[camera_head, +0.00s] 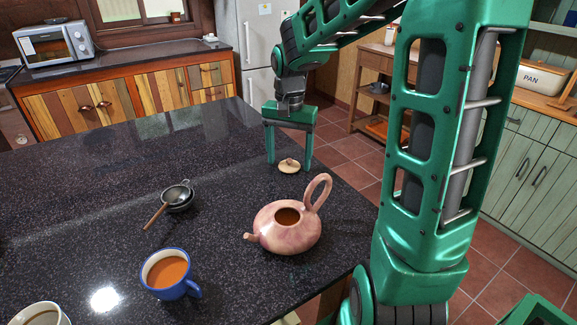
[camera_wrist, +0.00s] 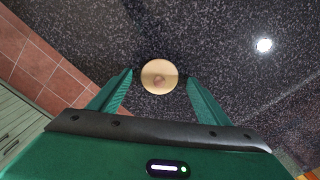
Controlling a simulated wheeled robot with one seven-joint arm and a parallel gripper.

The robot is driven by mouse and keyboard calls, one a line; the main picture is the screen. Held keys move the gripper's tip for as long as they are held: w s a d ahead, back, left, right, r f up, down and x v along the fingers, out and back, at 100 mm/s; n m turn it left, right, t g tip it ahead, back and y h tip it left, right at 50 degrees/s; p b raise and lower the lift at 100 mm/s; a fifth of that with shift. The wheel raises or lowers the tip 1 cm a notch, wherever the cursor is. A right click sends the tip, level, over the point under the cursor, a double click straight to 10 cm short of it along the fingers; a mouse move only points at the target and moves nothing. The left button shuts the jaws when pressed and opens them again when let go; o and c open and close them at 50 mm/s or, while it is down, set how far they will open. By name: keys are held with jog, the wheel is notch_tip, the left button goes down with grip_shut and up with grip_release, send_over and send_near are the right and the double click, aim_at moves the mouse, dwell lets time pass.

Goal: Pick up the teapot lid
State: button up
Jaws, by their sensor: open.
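The teapot lid (camera_head: 289,166) is a small, round, pale tan disc with a knob, lying on the dark countertop near its right edge. In the wrist view the lid (camera_wrist: 159,77) sits between and slightly beyond the two fingertips. My gripper (camera_head: 290,161) points down with its green fingers apart, one on each side of the lid; in the wrist view my gripper (camera_wrist: 159,73) is open and empty. Whether the fingers touch the lid cannot be told. The pink teapot (camera_head: 287,230) stands open, without a lid, nearer the camera, with a tall loop handle.
A strainer with a wooden handle (camera_head: 176,197) lies to the left. A blue mug (camera_head: 168,274) of orange-brown drink and a white cup (camera_head: 40,314) stand at the front left. The countertop (camera_head: 90,165) is clear at the back left.

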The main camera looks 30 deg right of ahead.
jog(key=shift+c, duration=0.7)
jog(key=c, duration=1)
